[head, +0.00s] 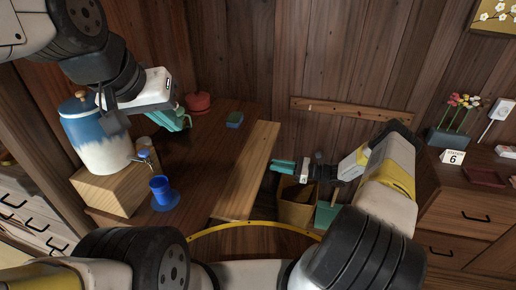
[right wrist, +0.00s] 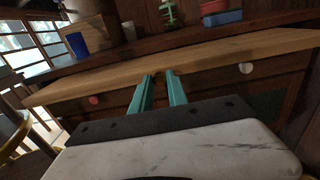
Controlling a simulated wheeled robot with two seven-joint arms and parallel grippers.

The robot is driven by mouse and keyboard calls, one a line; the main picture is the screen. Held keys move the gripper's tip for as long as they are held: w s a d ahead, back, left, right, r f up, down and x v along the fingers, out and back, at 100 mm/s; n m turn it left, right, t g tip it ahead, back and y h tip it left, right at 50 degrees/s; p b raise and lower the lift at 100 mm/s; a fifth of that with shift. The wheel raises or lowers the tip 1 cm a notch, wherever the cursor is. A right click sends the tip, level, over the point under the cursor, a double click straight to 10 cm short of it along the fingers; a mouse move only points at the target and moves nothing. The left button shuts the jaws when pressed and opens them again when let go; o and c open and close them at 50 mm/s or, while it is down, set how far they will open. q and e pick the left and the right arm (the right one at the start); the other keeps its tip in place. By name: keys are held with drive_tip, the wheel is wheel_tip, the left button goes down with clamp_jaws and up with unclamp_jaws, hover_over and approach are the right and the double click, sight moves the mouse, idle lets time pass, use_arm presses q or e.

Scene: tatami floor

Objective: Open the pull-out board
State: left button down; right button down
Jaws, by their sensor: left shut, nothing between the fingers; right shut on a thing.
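The pull-out board (head: 252,170) is a light wooden plank sticking out from the right side of the dark wooden table. It also spans the right wrist view (right wrist: 220,52). My right gripper (head: 274,164) is at the board's outer edge, with its teal fingers (right wrist: 161,77) shut on that edge. The exact depth of the grip is hidden. My left gripper (head: 186,122) is shut and empty above the dark table, to the right of the blue and white dispenser.
The blue and white dispenser (head: 95,138) stands on a wooden box (head: 110,188). A blue cup (head: 161,190), a red pot (head: 198,103) and a teal block (head: 235,119) are on the dark table. A bin (head: 296,207) stands below my right gripper. A cabinet (head: 465,212) is at right.

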drive_tip(key=v, duration=1.1)
drive_tip(key=shift+a, duration=0.1)
drive_tip(key=c, duration=1.3)
unclamp_jaws()
drive_tip(key=v, duration=0.8)
drive_tip(key=shift+w, duration=0.1)
